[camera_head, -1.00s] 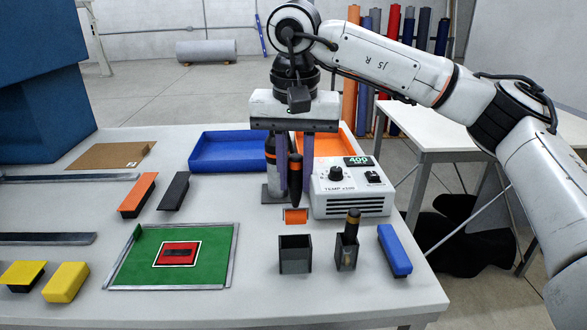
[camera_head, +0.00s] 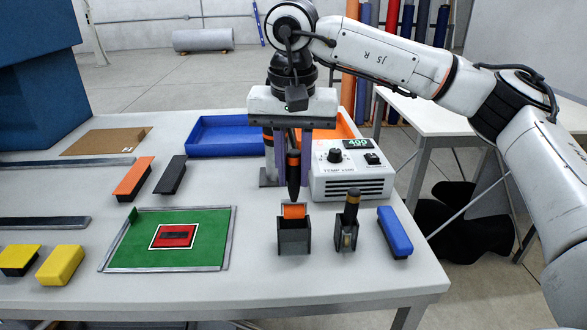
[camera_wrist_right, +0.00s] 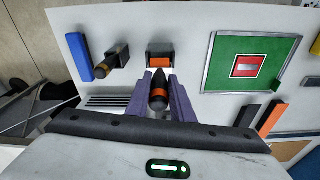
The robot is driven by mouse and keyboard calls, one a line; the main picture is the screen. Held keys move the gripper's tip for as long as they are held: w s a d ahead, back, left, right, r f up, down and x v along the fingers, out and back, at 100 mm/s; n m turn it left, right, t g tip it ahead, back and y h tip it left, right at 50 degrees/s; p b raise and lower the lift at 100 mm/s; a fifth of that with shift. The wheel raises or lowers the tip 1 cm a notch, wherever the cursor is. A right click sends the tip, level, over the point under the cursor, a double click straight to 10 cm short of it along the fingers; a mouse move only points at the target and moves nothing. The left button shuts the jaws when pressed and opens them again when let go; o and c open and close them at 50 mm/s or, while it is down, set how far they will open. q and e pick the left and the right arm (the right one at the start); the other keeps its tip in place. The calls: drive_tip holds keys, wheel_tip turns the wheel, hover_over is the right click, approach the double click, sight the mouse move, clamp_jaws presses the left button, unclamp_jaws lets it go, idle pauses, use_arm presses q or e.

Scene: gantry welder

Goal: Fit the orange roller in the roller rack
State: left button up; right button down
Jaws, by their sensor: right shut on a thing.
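The orange roller (camera_head: 293,211) is a hand tool with a dark tapered handle, an orange band and an orange roller head at its bottom. My right gripper (camera_head: 291,160) is shut on its handle and holds it upright. The roller head is at the open top of the dark square roller rack (camera_head: 294,240); how far it is inside I cannot tell. In the right wrist view, the handle (camera_wrist_right: 158,92) is between the purple fingers (camera_wrist_right: 160,98), and the orange head (camera_wrist_right: 160,60) lines up with the rack's mouth. My left gripper is out of view.
A similar holder with a brown-handled tool (camera_head: 349,220) stands right of the rack, then a blue block (camera_head: 395,232). A white control box (camera_head: 352,183) stands behind. A green mat (camera_head: 128,256) lies left. A blue tray (camera_head: 208,122) is at the back.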

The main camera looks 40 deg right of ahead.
sight(293, 210)
drive_tip(key=shift+s+a, duration=0.1)
drive_tip(key=shift+f, duration=0.15)
idle(0.4)
drive_tip(key=shift+f+b, duration=1.3)
drive_tip(key=shift+f, duration=0.6)
drive_tip(key=shift+f+b, duration=0.85)
drive_tip(key=shift+f, duration=0.4)
drive_tip(key=shift+f+b, duration=0.45)
drive_tip(key=shift+f, duration=0.15)
drive_tip(key=shift+f, duration=0.4)
drive_tip(key=c, duration=1.5)
unclamp_jaws()
drive_tip(key=shift+o, duration=0.2)
